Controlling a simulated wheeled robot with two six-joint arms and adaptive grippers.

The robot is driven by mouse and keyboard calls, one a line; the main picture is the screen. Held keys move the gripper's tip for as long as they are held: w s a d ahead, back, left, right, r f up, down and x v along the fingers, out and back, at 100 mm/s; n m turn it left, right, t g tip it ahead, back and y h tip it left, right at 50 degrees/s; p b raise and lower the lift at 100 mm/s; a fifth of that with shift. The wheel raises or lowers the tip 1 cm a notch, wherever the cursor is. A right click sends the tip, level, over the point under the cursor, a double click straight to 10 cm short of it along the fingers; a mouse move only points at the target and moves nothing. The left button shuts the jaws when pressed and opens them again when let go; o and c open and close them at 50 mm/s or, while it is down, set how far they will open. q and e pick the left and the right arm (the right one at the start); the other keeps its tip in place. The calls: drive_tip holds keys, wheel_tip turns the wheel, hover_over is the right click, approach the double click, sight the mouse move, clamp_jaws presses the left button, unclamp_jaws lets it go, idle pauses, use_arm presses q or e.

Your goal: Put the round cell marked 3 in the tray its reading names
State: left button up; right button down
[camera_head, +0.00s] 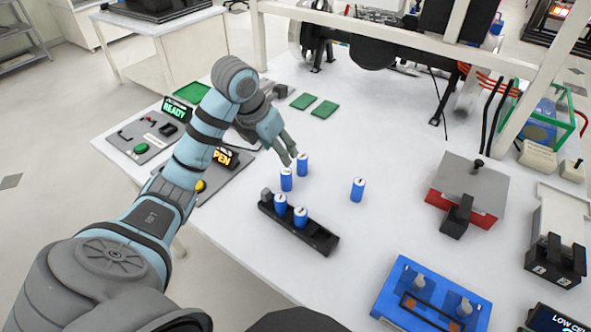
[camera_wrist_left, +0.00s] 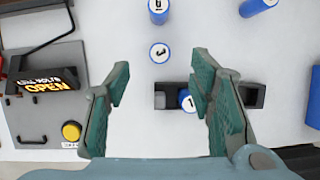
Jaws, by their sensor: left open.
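The round cell marked 3 (camera_wrist_left: 160,53) is blue with a white top and stands upright on the table. It appears to be the cell nearest the black rack's grey end in the head view (camera_head: 286,181). My left gripper (camera_head: 288,157) is open and empty above the table near the cells. In the left wrist view its fingers (camera_wrist_left: 160,85) are spread wide, with cell 3 just beyond their tips in the picture. A display (camera_wrist_left: 50,82) reads "CELL VOLTS OPEN" and also shows in the head view (camera_head: 224,158). My right gripper is out of view.
A black rack (camera_head: 325,242) holds two blue cells, one marked 1 (camera_wrist_left: 187,102). Two loose cells stand nearby (camera_head: 303,165) and to the right (camera_head: 357,190). A blue fixture (camera_head: 390,300), a red-based block (camera_head: 470,190) and a "LOW CELL" sign (camera_head: 556,320) are at right.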

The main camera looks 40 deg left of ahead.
sight(283, 173)
use_arm(q)
wheel_tip(283, 173, down, 6)
drive_tip(key=shift+w+r+b, duration=0.15)
drive_tip(key=shift+b, duration=0.35)
drive_tip(key=x, duration=0.7)
drive_tip(key=shift+f+b, duration=0.2)
drive_tip(key=shift+b, duration=0.1)
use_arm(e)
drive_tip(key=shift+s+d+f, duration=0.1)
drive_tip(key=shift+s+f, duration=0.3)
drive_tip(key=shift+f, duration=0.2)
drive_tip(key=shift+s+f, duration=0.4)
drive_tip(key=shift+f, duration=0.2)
use_arm(q)
clamp_jaws()
